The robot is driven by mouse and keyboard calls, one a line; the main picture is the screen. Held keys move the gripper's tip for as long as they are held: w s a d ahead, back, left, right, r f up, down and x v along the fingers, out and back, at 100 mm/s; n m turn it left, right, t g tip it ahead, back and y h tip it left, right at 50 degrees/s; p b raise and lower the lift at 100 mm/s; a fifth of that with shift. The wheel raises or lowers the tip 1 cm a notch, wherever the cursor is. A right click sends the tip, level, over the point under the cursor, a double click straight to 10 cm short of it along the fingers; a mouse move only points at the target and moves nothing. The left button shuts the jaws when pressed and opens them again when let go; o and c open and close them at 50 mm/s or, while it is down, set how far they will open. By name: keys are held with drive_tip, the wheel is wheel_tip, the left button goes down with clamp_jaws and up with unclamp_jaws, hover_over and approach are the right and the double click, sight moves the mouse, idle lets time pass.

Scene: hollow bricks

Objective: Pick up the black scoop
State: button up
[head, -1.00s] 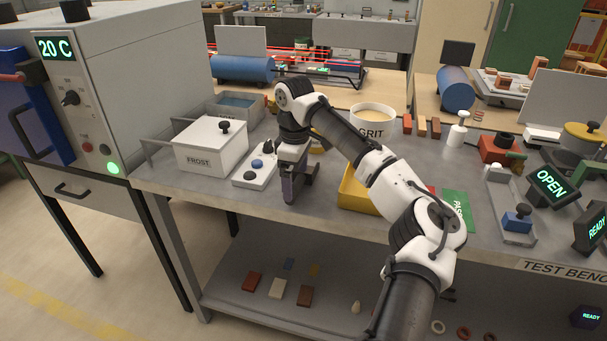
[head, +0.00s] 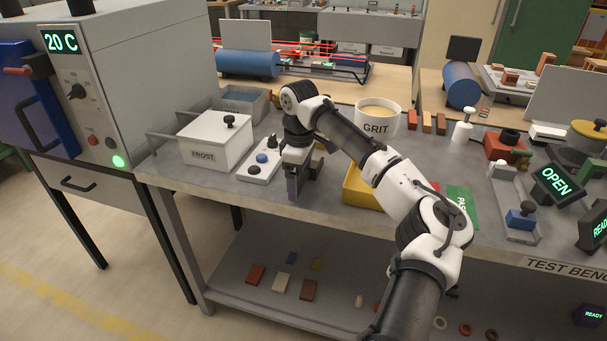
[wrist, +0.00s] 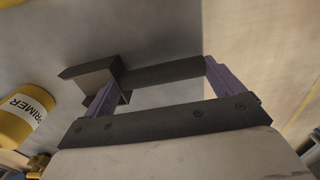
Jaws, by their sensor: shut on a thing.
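The black scoop (wrist: 165,73) shows in the wrist view as a dark angular piece with a long straight part running to the right. It lies between the two purple fingers of my gripper (wrist: 160,85), which are wide apart and shut on it. In the head view my gripper (head: 300,183) points down at the front edge of the bench, right of the white switch panel. The scoop is hard to make out there against the dark fingers.
The white FROST box (head: 213,142) and the switch panel (head: 258,168) stand left of my gripper. A yellow tray (head: 358,190) and the GRIT tub (head: 377,122) are to the right, partly behind my arm. A yellow PRIMER jar (wrist: 22,115) shows at left in the wrist view.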

wheel_tip(320, 180, up, 20)
drive_tip(key=shift+p, duration=0.35)
idle(0.5)
